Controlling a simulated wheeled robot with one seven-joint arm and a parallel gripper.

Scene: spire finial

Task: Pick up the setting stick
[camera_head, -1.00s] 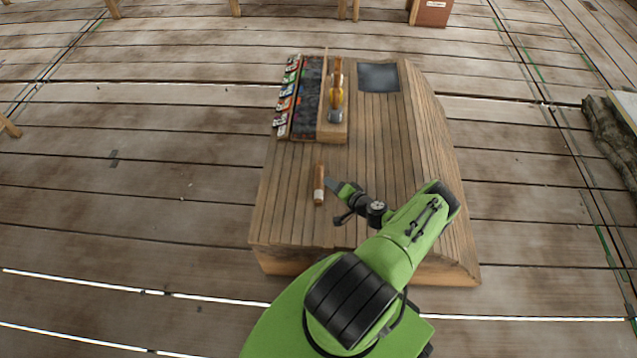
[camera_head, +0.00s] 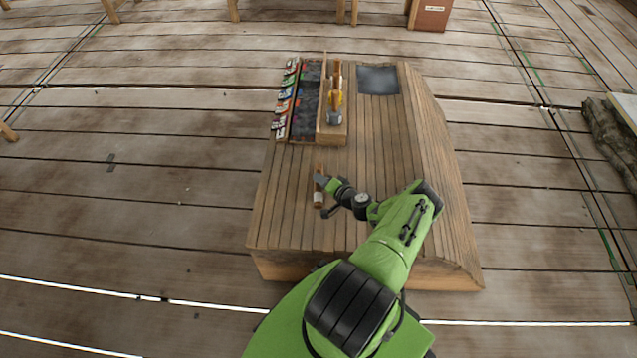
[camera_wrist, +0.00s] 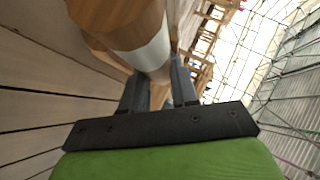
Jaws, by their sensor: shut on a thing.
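The setting stick (camera_head: 318,197) is a short brown wooden rod with a pale band near its near end. In the head view it is over the near left part of the plank-topped bench (camera_head: 290,225). My gripper (camera_head: 319,180) is at the stick, its fingers covering part of it. In the wrist view the stick (camera_wrist: 150,45) runs between the two dark fingers of my gripper (camera_wrist: 160,85), which are shut on it; its pale band shows close to them. I cannot tell whether the stick still touches the bench top.
A dark tray (camera_head: 307,105) with coloured tags along its left side lies at the back left of the bench. A dark square pad (camera_head: 378,80) lies behind. The bench's middle right is clear.

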